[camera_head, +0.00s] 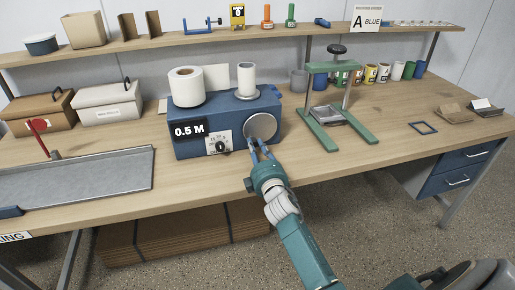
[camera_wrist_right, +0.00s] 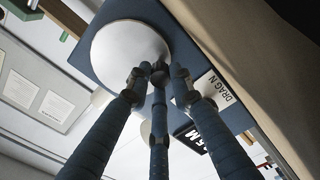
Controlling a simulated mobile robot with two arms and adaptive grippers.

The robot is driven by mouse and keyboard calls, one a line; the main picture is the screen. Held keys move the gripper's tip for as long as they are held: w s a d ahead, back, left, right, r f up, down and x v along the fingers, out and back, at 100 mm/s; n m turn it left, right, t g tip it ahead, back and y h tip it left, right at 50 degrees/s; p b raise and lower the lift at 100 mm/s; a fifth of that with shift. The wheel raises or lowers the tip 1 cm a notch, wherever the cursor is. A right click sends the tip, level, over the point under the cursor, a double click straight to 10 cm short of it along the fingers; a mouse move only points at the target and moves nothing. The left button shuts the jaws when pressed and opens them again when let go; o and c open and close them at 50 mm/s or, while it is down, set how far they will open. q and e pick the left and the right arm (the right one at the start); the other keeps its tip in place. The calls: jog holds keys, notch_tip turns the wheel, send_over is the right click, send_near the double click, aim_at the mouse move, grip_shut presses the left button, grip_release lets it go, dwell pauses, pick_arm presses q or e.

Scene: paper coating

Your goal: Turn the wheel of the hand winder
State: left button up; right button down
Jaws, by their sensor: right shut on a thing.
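The hand winder (camera_head: 194,145) is a blue box on the table with a "0.5 M" label, a small dial and a white roll (camera_head: 186,86) on top. Its round grey wheel (camera_head: 262,126) is on the front right; it also shows in the right wrist view (camera_wrist_right: 122,50). My right gripper (camera_head: 257,146) reaches up to the wheel from the front. In the right wrist view its fingers (camera_wrist_right: 158,78) close around a small dark knob (camera_wrist_right: 159,72) on the wheel's face. The fingers partly hide the knob. My left gripper is not in view.
A green press stand (camera_head: 334,100) stands right of the winder. A grey metal tray with a red-handled lever (camera_head: 100,177) and two boxes (camera_head: 108,102) are to the left. A shelf (camera_head: 240,37) with small items runs behind. The table front between winder and press is clear.

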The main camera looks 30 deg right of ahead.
jog(key=shift+a+r+m, duration=0.2)
jog(key=shift+m, duration=0.4)
jog(key=shift+w, duration=0.1)
jog(key=c, duration=1.5)
grip_release()
jog(key=shift+c, duration=0.2)
jog(key=shift+s+a, duration=0.1)
jog(key=shift+s, duration=0.45)
jog(key=v, duration=1.1)
